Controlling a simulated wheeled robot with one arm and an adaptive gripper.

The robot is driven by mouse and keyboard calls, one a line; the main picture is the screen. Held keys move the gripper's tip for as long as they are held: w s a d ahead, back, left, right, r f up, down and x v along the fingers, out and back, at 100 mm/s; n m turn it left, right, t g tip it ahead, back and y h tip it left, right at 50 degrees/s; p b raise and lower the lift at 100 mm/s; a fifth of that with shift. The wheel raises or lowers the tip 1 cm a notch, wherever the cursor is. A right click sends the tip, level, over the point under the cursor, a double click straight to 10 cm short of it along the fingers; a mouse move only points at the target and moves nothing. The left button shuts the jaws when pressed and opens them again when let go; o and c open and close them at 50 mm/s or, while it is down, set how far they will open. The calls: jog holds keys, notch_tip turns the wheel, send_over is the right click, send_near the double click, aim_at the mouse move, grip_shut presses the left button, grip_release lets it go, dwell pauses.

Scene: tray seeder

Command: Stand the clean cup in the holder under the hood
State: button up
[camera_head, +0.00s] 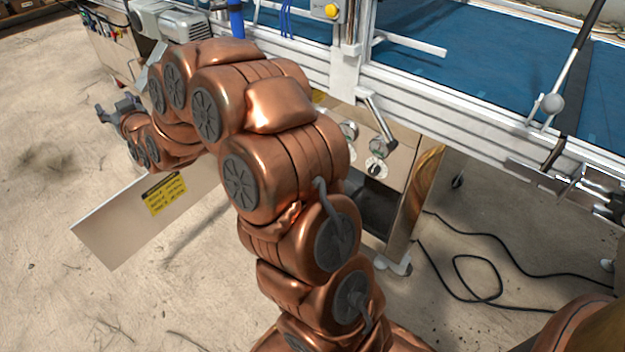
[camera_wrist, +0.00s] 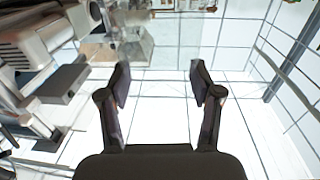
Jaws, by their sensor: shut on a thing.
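My gripper (camera_head: 108,112) is at the far left in the head view, at the end of my bent copper-coloured arm. It is small there, and no cup can be made out beside it. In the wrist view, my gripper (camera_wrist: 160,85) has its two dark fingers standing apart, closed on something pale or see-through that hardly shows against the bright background. I take this to be the clean cup, but its outline and tilt cannot be told. I cannot pick out the holder or the hood for certain in either view.
A white-framed machine with a blue bed (camera_head: 470,50) fills the upper right. A pale panel with a yellow label (camera_head: 164,194) is below my arm. Black cable (camera_head: 480,257) lies on the floor. The wrist view shows grey machinery (camera_wrist: 45,35) at left and a pale tiled surface (camera_wrist: 240,62).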

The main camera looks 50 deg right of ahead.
jog(key=s+d+f+m+g+h+p, duration=0.1)
jog(key=s+d+f+m+g+h, duration=0.2)
jog(key=d+f, duration=0.6)
jog(key=s+d+f+m+h, duration=0.15)
jog(key=d+f+h, duration=0.4)
jog(key=d, duration=0.55)
jog(key=s+d+f+m+g+h+p, duration=0.15)
jog(key=d+f+m+h, duration=0.25)
jog(key=d+f, duration=0.5)
jog(key=s+d+f+m+g+h, duration=0.1)
jog(key=s+d+f+m+g, duration=0.15)
jog(key=s+d+f, duration=0.4)
jog(key=s+d+f+m+g+h, duration=0.2)
jog(key=s+f+g, duration=0.2)
jog(key=s, duration=0.6)
jog(key=s+d+f+m+g+h, duration=0.1)
jog(key=s+d+f+m+g, duration=0.15)
jog(key=s+d+f, duration=0.4)
jog(key=s+d+f+b, duration=0.1)
jog(key=d+b, duration=1)
jog(key=b, duration=0.2)
jog(key=shift+s+d+n, duration=0.15)
jog(key=shift+s+n, duration=0.05)
jog(key=shift+n, duration=0.15)
jog(key=shift+f, duration=0.2)
jog(key=o, duration=1.7)
